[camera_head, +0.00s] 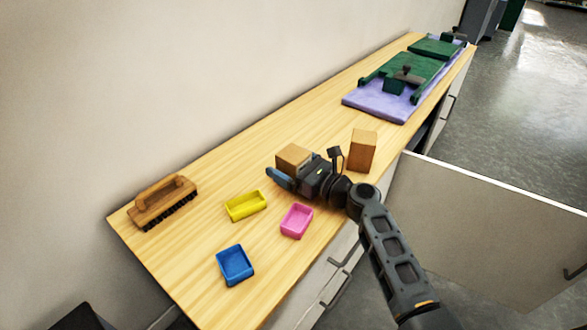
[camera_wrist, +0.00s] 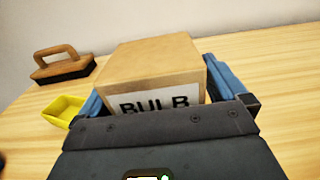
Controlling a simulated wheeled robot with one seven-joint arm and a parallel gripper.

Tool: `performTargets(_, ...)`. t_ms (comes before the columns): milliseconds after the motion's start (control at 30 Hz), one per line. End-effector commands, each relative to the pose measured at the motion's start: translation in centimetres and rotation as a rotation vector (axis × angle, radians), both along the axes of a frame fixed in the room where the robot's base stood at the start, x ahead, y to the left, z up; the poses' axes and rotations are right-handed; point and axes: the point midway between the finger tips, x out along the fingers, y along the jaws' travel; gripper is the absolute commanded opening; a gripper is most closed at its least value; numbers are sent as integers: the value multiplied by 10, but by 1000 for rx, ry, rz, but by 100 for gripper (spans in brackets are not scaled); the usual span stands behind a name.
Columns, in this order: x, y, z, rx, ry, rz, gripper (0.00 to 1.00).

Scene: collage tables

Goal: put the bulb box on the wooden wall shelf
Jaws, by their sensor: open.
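The bulb box (camera_head: 293,157) is a brown cardboard box standing on the wooden table, beside the wall. In the wrist view the bulb box (camera_wrist: 150,68) shows a white label reading "BULB" facing me. My gripper (camera_head: 300,174) is low over the table, at the box. Its blue fingers are open, one on each side of the box; I cannot tell whether they touch it. The lower part of the box is hidden behind my gripper. No wooden wall shelf shows in either view.
A brown block (camera_head: 362,150) stands right of my gripper. Yellow (camera_head: 246,205), pink (camera_head: 296,220) and blue (camera_head: 235,265) trays lie nearer the front. A wooden brush (camera_head: 163,202) is at left. Green items lie on a purple mat (camera_head: 363,98) farther back. A white panel (camera_head: 485,230) juts out at right.

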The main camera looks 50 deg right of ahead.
Motion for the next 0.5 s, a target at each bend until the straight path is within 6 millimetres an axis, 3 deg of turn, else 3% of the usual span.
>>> performTargets(100, -1, 0, 0, 0, 0, 0, 98)
performTargets(500, -1, 0, 0, 0, 1, 0, 60)
